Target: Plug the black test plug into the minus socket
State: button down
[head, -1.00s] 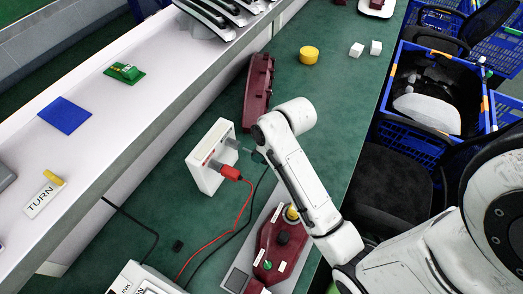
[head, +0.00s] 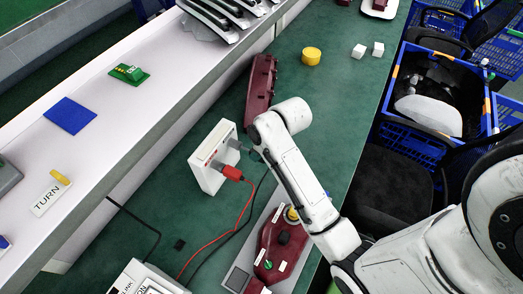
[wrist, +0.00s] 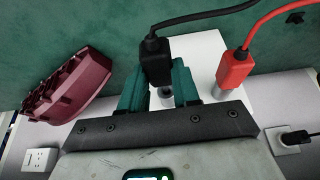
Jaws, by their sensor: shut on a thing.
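The black test plug (wrist: 157,58) is between the two teal fingers of my gripper (wrist: 158,80), which is shut on it. Its black cable runs off to the upper right. The white socket box (head: 207,178) stands on the green bench. A grey socket (wrist: 167,98) shows just below the black plug in the wrist view; I cannot tell whether the plug's tip is in it. The red plug (wrist: 234,68) sits at the other socket, right of my gripper, and also shows in the head view (head: 232,173). My arm hides the black plug in the head view.
A maroon lamp housing (head: 260,88) lies behind the socket box, and a maroon tester (head: 277,247) lies nearer. A red cable (head: 228,231) and black cables cross the bench. A yellow cylinder (head: 311,56) and white cubes stand farther back. A white shelf (head: 105,130) runs along the left.

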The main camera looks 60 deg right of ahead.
aim_at(246, 149)
jog(key=shift+w, duration=0.7)
jog(key=shift+w, duration=0.3)
dwell(0.6)
jog(key=shift+w+a, duration=0.1)
jog(key=shift+w, duration=0.65)
jog(key=c, duration=0.7)
grip_release()
jog(key=shift+c, duration=0.2)
jog(key=v, duration=1)
jog(key=shift+r+b, duration=0.35)
jog(key=shift+b, duration=0.1)
